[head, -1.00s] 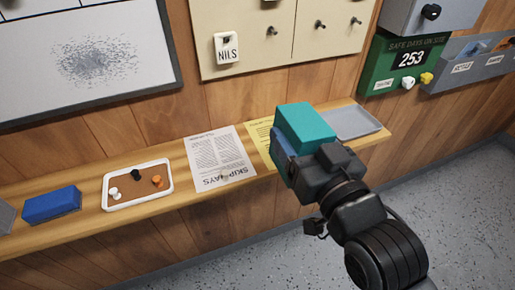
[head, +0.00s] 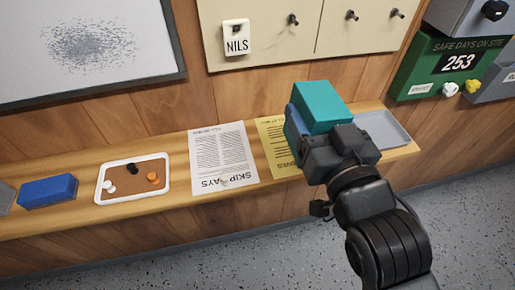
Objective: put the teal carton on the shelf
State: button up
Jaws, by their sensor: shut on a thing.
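The teal carton (head: 322,106) is a box with a bright teal top, held in front of the right part of the wooden shelf (head: 84,216). My gripper (head: 318,136) is shut on the carton. A blue part shows at the carton's left side; I cannot tell whether it belongs to the gripper. The gripper's dark body hides the carton's lower right side. I cannot tell how high the carton is above the shelf. The shelf runs along the wood-panelled wall.
On the shelf are a blue block (head: 47,191), a white-rimmed tray (head: 103,196) with small pieces, a white sheet (head: 222,160), a yellow sheet (head: 271,135) and a grey tray (head: 388,132). Above hang a whiteboard (head: 40,80), a hook board (head: 270,50) and a green sign (head: 425,60).

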jog(key=shift+w+a+f+b, duration=0.3)
jog(key=shift+w+a+f, duration=0.1)
jog(key=shift+a+f, duration=1.15)
jog(key=shift+w+a+f+b, duration=0.25)
jog(key=shift+w+a+f, duration=0.15)
jog(key=shift+a+f, duration=1.15)
jog(key=shift+w+a+f+b, duration=0.3)
jog(key=shift+w+a+f, duration=0.1)
jog(key=shift+a+f, duration=1.15)
jog(key=shift+f, duration=0.2)
jog(key=o, duration=1.2)
jog(key=shift+o, duration=0.2)
jog(key=shift+r, duration=0.1)
jog(key=b+v, duration=0.2)
jog(key=v, duration=0.6)
jog(key=shift+d, duration=0.25)
jog(key=shift+w, duration=0.1)
